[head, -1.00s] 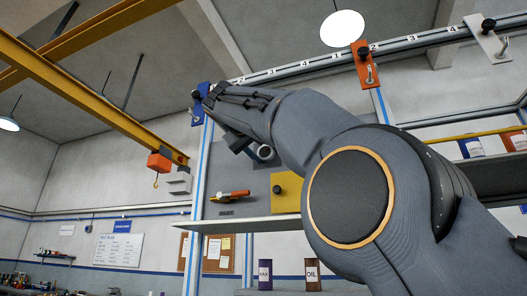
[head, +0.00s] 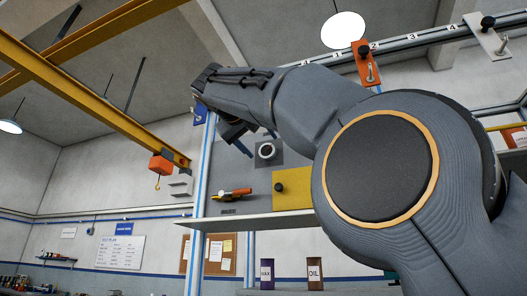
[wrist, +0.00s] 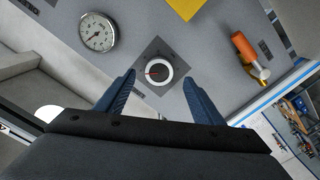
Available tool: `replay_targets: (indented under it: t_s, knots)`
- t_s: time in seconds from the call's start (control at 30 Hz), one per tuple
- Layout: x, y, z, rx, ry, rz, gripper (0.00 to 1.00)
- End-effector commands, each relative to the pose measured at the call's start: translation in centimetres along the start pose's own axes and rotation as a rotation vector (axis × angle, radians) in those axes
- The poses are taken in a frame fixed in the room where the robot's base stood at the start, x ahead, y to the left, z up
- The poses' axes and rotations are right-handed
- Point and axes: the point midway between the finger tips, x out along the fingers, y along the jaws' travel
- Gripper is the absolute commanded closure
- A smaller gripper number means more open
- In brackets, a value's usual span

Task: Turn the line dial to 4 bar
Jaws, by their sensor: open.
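The line dial (wrist: 158,71) is a dark knob with a white ring and a red mark, set on a dark square plate on a grey panel. In the wrist view the red mark points left; the scale is too small to read. The dial also shows in the head view (head: 267,151). My gripper (wrist: 159,82) has its two blue fingers spread wide, one on each side of the dial's lower part in the wrist view, with nothing between them. Contact with the dial is not visible. A round white gauge (wrist: 97,32) is on the same panel; its value is unreadable.
An orange-handled lever (head: 235,192) and a yellow box (head: 292,188) are near the dial. A shelf (head: 262,221) runs below the panel. An overhead rail (head: 400,40) carries an orange bracket (head: 366,63) and a white bracket (head: 487,36).

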Motion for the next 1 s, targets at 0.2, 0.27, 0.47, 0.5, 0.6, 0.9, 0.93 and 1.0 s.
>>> replay_targets:
  t_s: [0.2, 0.27, 0.47, 0.5, 0.6, 0.9, 0.93, 1.0]
  knots:
    - [-2.5, -0.1, 0.1, 0.0, 0.0, 0.0, 0.38]
    - [-2.8, 0.0, 0.0, 0.0, 0.0, 0.0, 0.38]
    - [-3.0, 0.0, 0.0, -0.001, -0.001, 0.0, 0.38]
    - [-3.0, 0.0, 0.0, -0.001, -0.001, 0.0, 0.38]
    - [-3.0, 0.0, 0.0, -0.001, -0.001, 0.0, 0.38]
    - [-3.0, 0.0, 0.0, -0.001, -0.001, 0.0, 0.38]
    - [-3.0, 0.0, 0.0, -0.001, 0.0, 0.0, 0.38]
    - [-3.1, -0.1, -0.1, 0.0, 0.001, -0.002, 0.38]
